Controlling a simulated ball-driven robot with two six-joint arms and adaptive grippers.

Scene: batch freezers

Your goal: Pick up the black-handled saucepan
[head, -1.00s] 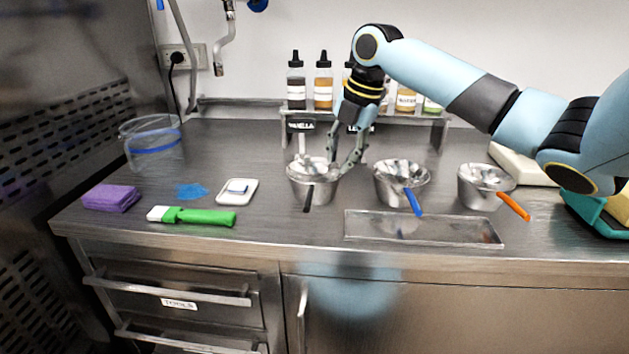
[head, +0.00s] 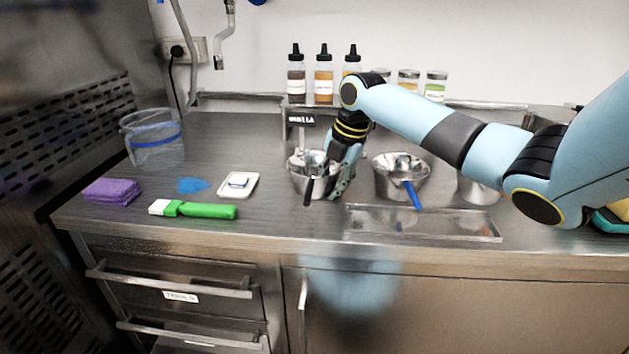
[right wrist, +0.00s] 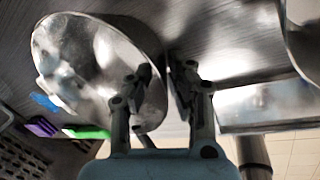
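The black-handled saucepan (head: 297,181) stands upright on the steel counter, its black handle (head: 308,191) pointing to the front. My right gripper (head: 341,188) is down at the pan's right side. In the right wrist view, the pan (right wrist: 85,60) fills the left half. The gripper (right wrist: 166,78) has its fingers apart there, one over the pan's inside and one outside its wall, so they straddle the rim. I cannot tell whether they touch the wall. My left gripper is not in view.
A blue-handled saucepan (head: 390,185) stands close to the right. Another pan (head: 474,189) is partly hidden by my arm. Green brush (head: 205,210), purple cloth (head: 112,190) and white dish (head: 238,186) lie left. Bottles (head: 323,75) stand behind.

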